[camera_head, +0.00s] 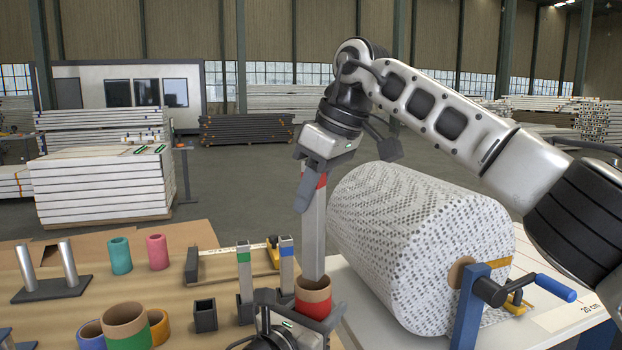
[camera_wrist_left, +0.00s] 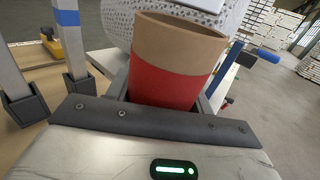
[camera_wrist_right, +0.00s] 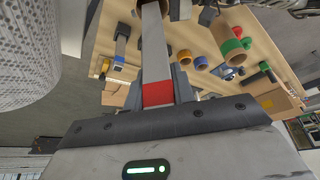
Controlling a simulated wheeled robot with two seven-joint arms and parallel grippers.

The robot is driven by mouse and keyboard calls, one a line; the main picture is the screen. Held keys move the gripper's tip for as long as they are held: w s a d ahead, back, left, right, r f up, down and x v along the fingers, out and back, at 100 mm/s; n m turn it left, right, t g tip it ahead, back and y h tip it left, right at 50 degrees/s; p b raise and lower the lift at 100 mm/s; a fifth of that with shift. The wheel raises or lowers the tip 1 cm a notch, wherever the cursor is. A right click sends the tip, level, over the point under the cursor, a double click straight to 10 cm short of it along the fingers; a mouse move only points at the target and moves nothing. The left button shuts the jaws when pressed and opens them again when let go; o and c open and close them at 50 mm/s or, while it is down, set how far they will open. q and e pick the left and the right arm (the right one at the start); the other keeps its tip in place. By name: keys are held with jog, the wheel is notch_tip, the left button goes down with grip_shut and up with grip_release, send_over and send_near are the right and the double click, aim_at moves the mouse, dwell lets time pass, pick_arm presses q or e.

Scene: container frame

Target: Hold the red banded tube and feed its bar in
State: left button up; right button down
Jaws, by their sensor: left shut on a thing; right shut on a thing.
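My left gripper (camera_head: 308,312) is shut on the red banded tube (camera_head: 313,299), a brown cardboard tube held upright with its mouth up. The tube fills the left wrist view (camera_wrist_left: 175,75) between the fingers. My right gripper (camera_head: 314,184) is shut on a grey square bar with a red band (camera_head: 312,232) and holds it nearly upright above the tube. The red band also shows between the fingers in the right wrist view (camera_wrist_right: 158,93). The bar's lower end is at the tube's mouth; I cannot tell how far inside it is.
A green banded bar (camera_head: 244,270) and a blue banded bar (camera_head: 287,265) stand in dark holders; another holder (camera_head: 205,316) is empty. More tubes (camera_head: 126,322) stand at the left. A large white wrap roll (camera_head: 400,245) with a crank (camera_head: 548,287) is close on the right.

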aim_at(312, 251)
jog(key=shift+f, duration=4.95)
jog(key=c, duration=1.1)
grip_release()
jog(key=v, duration=1.2)
pick_arm(q)
jog(key=o, duration=1.2)
